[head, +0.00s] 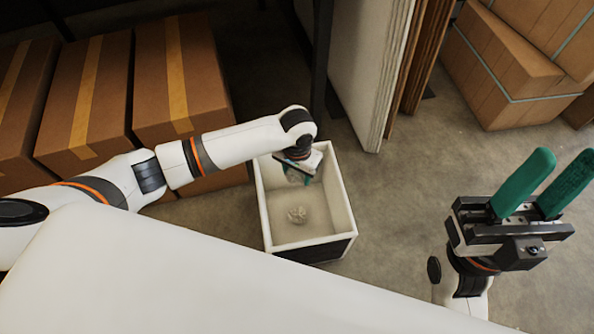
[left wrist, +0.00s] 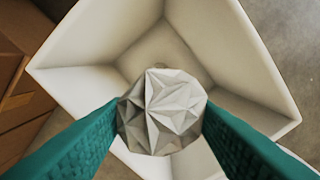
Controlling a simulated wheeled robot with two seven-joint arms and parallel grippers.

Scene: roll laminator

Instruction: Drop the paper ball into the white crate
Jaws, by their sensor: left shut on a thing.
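The white crate (head: 336,205) stands open-topped on the floor in the middle of the head view; its pale wall fills much of the left wrist view (left wrist: 90,45). My left gripper (head: 300,177) is over the far part of the crate opening, fingers pointing down. It is shut on a faceted grey-white paper ball (left wrist: 163,112), held between its green fingers above the crate's inside.
Brown taped boxes (head: 87,105) stand at the left, and strapped cartons (head: 508,68) at the back right. White and brown panels (head: 362,60) lean behind the crate. A large white surface (head: 170,270) covers the front. Bare floor (head: 425,180) lies right of the crate.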

